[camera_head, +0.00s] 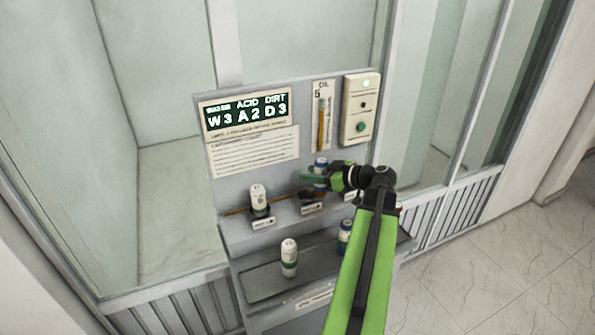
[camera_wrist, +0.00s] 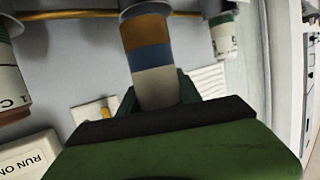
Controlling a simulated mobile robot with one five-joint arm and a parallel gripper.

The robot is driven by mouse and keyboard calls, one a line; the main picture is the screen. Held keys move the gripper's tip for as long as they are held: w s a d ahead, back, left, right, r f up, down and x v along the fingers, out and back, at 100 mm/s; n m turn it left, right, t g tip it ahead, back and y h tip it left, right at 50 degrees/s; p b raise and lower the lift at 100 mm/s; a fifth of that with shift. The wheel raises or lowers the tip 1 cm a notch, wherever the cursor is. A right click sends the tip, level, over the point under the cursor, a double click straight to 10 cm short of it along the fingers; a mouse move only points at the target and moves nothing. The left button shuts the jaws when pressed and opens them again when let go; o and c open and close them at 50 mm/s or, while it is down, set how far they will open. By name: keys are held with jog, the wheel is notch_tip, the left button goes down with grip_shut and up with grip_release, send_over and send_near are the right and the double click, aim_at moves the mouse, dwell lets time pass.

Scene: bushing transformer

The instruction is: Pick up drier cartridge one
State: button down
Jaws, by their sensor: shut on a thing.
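A cartridge with blue, white and orange-brown bands (camera_wrist: 150,60) is between the green jaws of my gripper (camera_wrist: 157,98) in the wrist view. In the head view its blue and white top (camera_head: 320,163) shows just above my gripper (camera_head: 318,180), at the middle of the panel's upper ledge. My gripper is shut on it. In the wrist view its far end meets a round grey fitting; I cannot tell whether it is still seated there. No readable label shows which cartridge is number one.
A white cartridge (camera_head: 258,197) stands in a dark socket on the ledge at left. Another white cartridge (camera_head: 289,257) and a blue one (camera_head: 344,238) stand on the lower tray (camera_head: 262,284). A display (camera_head: 247,112) and a switch box (camera_head: 360,108) are on the panel behind.

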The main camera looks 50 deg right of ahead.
jog(key=s+d, duration=0.2)
jog(key=s, duration=1)
jog(key=shift+s+d, duration=0.35)
jog(key=shift+s, duration=0.05)
